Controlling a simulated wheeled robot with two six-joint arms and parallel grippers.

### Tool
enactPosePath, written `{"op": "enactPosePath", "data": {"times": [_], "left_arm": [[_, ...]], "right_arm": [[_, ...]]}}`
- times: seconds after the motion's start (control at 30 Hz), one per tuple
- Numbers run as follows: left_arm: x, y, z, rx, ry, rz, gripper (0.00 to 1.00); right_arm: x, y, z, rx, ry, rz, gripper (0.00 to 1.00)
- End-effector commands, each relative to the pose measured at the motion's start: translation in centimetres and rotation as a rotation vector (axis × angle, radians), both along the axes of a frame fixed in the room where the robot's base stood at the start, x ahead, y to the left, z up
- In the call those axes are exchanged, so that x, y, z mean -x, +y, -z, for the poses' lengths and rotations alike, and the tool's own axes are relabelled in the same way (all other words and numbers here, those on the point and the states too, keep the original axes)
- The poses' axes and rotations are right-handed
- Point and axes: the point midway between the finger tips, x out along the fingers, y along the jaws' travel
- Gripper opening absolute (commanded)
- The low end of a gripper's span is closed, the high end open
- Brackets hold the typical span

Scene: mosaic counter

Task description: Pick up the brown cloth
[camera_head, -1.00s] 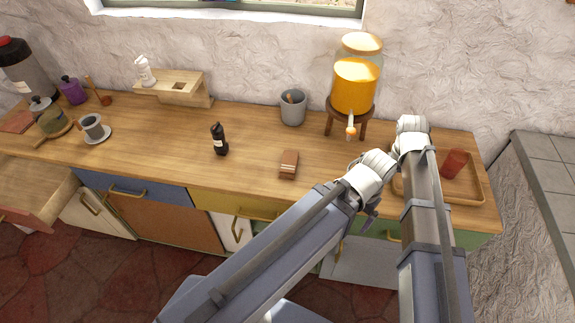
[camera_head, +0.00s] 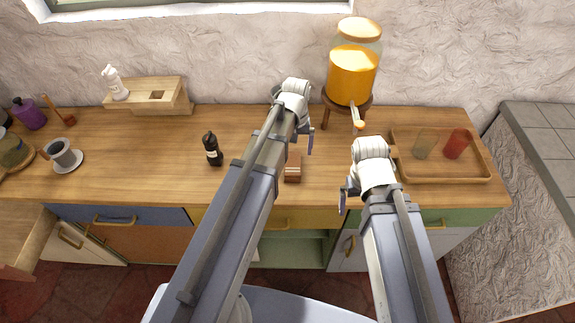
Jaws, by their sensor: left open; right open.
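The brown cloth (camera_head: 293,169) lies folded on the wooden counter, near the front edge at the middle. My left forearm hides part of it. My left gripper (camera_head: 309,143) hangs down at the end of the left arm, just above and to the right of the cloth in the picture, apart from it as far as I can tell. My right gripper (camera_head: 344,199) hangs near the counter's front edge, to the right of the cloth. Both grippers are open and show no object in them. Their fingertips are small and seen from behind.
A juice dispenser (camera_head: 352,70) stands on a wooden stand behind. A wooden tray (camera_head: 441,176) with two cups is at right. A black bottle (camera_head: 212,149) is left of my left arm. A wooden drawer (camera_head: 22,238) is pulled out at far left. Counter between bottle and cup is clear.

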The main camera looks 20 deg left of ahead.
Motion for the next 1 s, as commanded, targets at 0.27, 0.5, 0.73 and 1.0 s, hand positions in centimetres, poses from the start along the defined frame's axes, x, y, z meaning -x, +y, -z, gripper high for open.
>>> {"op": "enactPosePath", "data": {"times": [0.27,0.5,0.73,1.0], "left_arm": [[0.0,0.0,2.5,0.0,0.0,0.001,1.0],[0.1,0.0,2.7,0.0,0.0,0.002,1.0],[0.2,0.2,4.6,0.0,0.0,0.002,1.0],[0.3,0.4,7.7,0.0,0.0,0.002,1.0]], "right_arm": [[-0.1,0.0,2.5,0.0,0.0,0.0,1.0],[0.0,0.0,2.7,0.0,0.0,0.0,1.0],[0.0,0.0,4.6,0.0,0.0,0.0,1.0],[-0.1,0.0,7.7,0.0,0.0,0.0,1.0]]}}
